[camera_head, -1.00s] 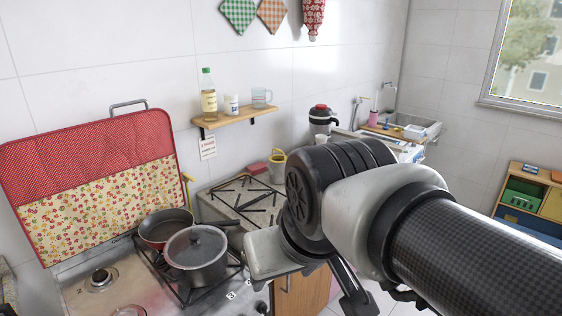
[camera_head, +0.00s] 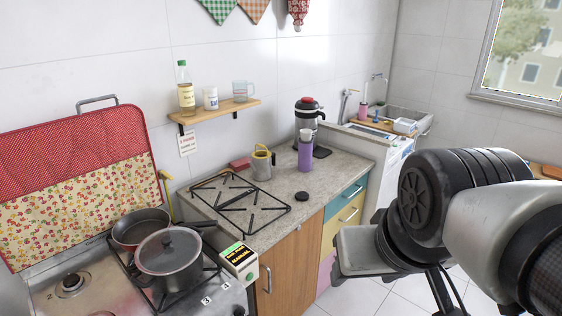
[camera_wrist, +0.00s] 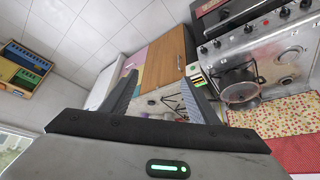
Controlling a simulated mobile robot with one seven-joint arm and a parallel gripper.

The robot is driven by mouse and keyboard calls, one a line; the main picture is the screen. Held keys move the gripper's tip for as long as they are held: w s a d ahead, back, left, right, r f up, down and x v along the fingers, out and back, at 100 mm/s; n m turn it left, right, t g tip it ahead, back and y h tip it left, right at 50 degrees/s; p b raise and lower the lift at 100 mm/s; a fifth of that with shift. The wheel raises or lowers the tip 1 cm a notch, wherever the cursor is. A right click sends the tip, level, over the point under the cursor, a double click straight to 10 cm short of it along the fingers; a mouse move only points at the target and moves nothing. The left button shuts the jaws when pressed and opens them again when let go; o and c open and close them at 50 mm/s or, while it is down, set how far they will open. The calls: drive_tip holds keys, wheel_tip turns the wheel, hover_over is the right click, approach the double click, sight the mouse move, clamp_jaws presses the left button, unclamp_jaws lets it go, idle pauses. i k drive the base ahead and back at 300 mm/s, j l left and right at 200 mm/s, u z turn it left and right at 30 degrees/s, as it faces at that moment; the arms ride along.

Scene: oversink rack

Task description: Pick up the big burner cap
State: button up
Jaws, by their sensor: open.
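A small round black disc, which looks like a burner cap (camera_head: 301,196), lies flat on the stone counter (camera_head: 336,172), right of the loose black grate (camera_head: 240,204). A burner (camera_head: 71,284) on the steel stove at the left also has a dark round centre; I cannot tell their sizes apart surely. My gripper (camera_wrist: 162,78) is open and empty in the wrist view, with the cabinet and counter beyond its fingers. In the head view my arm hangs at the right, away from the disc, and the fingertips are not clearly visible.
A pan (camera_head: 140,228) and a lidded pot (camera_head: 170,258) stand on the stove. A purple bottle (camera_head: 305,152), a metal can (camera_head: 262,164) and a coffee maker (camera_head: 309,122) stand behind the disc. A small box (camera_head: 239,262) is at the counter's left front. Floor is free at the right.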

sight(301, 196)
drive_tip(key=i+l+u, duration=0.15)
drive_tip(key=u, duration=0.3)
drive_tip(key=i+l+u, duration=0.1)
drive_tip(key=u, duration=0.4)
drive_tip(key=i+l+u, duration=0.15)
drive_tip(key=l, duration=0.25)
drive_tip(key=i+l+u, duration=0.15)
drive_tip(key=l, duration=0.2)
drive_tip(key=l+u, duration=0.15)
drive_tip(key=l, duration=0.25)
drive_tip(key=i+l, duration=0.1)
drive_tip(key=l, duration=0.35)
drive_tip(key=i+l, duration=0.1)
drive_tip(key=l, duration=0.35)
drive_tip(key=i+l, duration=0.1)
drive_tip(key=l, duration=0.4)
drive_tip(key=i+l+u, duration=0.1)
drive_tip(key=l, duration=0.35)
